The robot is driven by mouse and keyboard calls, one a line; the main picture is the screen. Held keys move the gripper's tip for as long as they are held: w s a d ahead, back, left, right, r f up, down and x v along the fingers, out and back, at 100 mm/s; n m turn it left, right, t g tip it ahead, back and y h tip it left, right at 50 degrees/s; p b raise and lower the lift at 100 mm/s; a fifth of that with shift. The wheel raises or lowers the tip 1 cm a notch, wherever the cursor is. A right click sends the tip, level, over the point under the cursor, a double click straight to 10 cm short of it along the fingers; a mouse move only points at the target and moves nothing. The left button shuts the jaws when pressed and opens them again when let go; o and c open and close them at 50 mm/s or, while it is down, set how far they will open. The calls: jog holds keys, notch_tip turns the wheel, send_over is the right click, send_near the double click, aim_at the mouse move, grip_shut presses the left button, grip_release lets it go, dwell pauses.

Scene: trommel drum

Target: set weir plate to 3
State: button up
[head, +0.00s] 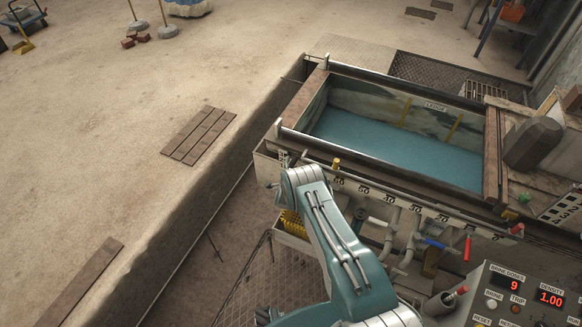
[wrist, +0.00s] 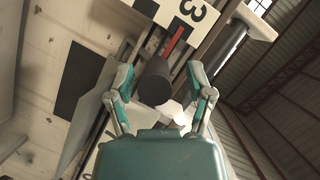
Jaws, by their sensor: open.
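In the wrist view a dark round knob (wrist: 154,86) faces me, with a red pointer strip (wrist: 174,42) just above it. A white scale plate (wrist: 185,12) with black blocks carries a figure 3 at the top of the picture, above and right of the red strip. My gripper (wrist: 160,68) is open, one finger on each side of the knob. I cannot tell whether either finger touches it. In the head view my arm hides the gripper and I cannot make out the knob. The weir plate itself cannot be told apart.
In the head view a tank (head: 400,140) of blue-green liquid lies beyond my arm. Pipes and valves with a red handle (head: 467,248) and a blue handle (head: 436,244) line its near side. A control panel (head: 525,296) shows 9 and 1.00.

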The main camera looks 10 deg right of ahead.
jog(key=v, duration=1.2)
dwell(0.3)
jog(key=w+a+r+n+g+y, duration=0.1)
jog(key=w+r, duration=0.2)
jog(key=r, duration=0.6)
jog(key=w+a+r+n+g+y, duration=0.1)
jog(key=w+r+n+y, duration=0.15)
jog(key=r, duration=0.75)
jog(key=s+r+n+g+y, duration=0.1)
jog(key=s+r+n, duration=0.15)
jog(key=r, duration=0.65)
jog(key=s+r+n+g+y, duration=0.1)
jog(key=s+r, duration=0.2)
jog(key=r, duration=0.6)
jog(key=s+d+r+n+g, duration=0.2)
jog(key=s+r+n, duration=0.2)
jog(key=s+r, duration=0.9)
jog(key=s+d+n+g, duration=0.1)
jog(key=s+n, duration=0.1)
jog(key=s, duration=0.9)
jog(key=s+d+n+g, duration=0.2)
jog(key=s, duration=1)
jog(key=shift+s+d+r+h, duration=0.25)
jog(key=shift+r+h, duration=0.1)
jog(key=shift+h, duration=0.1)
